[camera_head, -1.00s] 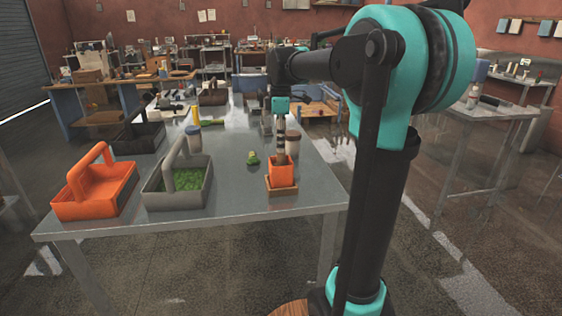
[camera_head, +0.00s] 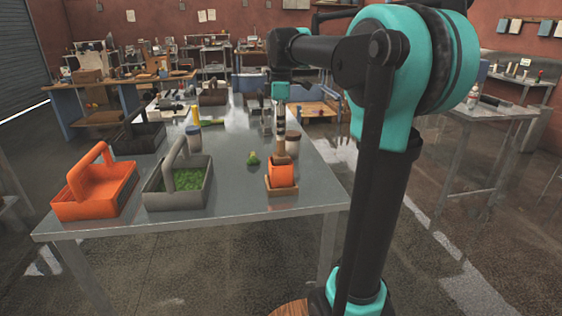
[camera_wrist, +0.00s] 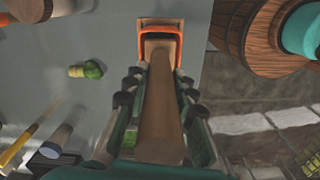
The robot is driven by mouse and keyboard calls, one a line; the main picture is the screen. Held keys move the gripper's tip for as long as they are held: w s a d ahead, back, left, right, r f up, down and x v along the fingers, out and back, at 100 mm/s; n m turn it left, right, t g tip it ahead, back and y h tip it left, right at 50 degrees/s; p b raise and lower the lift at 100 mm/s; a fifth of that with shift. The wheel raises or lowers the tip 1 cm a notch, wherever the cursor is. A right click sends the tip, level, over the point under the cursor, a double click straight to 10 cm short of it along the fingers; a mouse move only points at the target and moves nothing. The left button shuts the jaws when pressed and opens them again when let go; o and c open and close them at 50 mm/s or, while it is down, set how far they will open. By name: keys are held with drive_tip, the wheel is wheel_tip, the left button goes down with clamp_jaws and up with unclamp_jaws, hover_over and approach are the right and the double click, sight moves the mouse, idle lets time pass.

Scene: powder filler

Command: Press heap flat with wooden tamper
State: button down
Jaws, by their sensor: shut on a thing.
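My gripper (camera_head: 280,117) points down over the front right of the metal table and is shut on the wooden tamper (camera_wrist: 158,110). It also shows in the wrist view (camera_wrist: 157,86), its fingers on both sides of the brown shaft. The tamper's lower end (camera_head: 281,158) is over the mouth of a square orange container (camera_head: 281,175). The container stands in a shallow wooden tray (camera_head: 281,191) and also shows in the wrist view (camera_wrist: 146,33). I cannot tell whether the tamper touches anything inside. The heap is hidden by the tamper and the container walls.
A small green-topped item (camera_head: 253,159) lies left of the container. A jar (camera_head: 293,144) stands close behind it. A grey carrier with green contents (camera_head: 155,203) and an orange carrier (camera_head: 68,211) stand further left. The table front edge (camera_head: 235,216) is near.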

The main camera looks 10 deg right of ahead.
drive_tip(key=shift+f, duration=4.95)
drive_tip(key=shift+r, duration=4.95)
wheel_tip(320, 180, up, 5)
hover_over(281, 156)
drive_tip(key=w, duration=0.1)
drive_tip(key=shift+w+d, duration=0.15)
drive_tip(key=shift+w, duration=0.05)
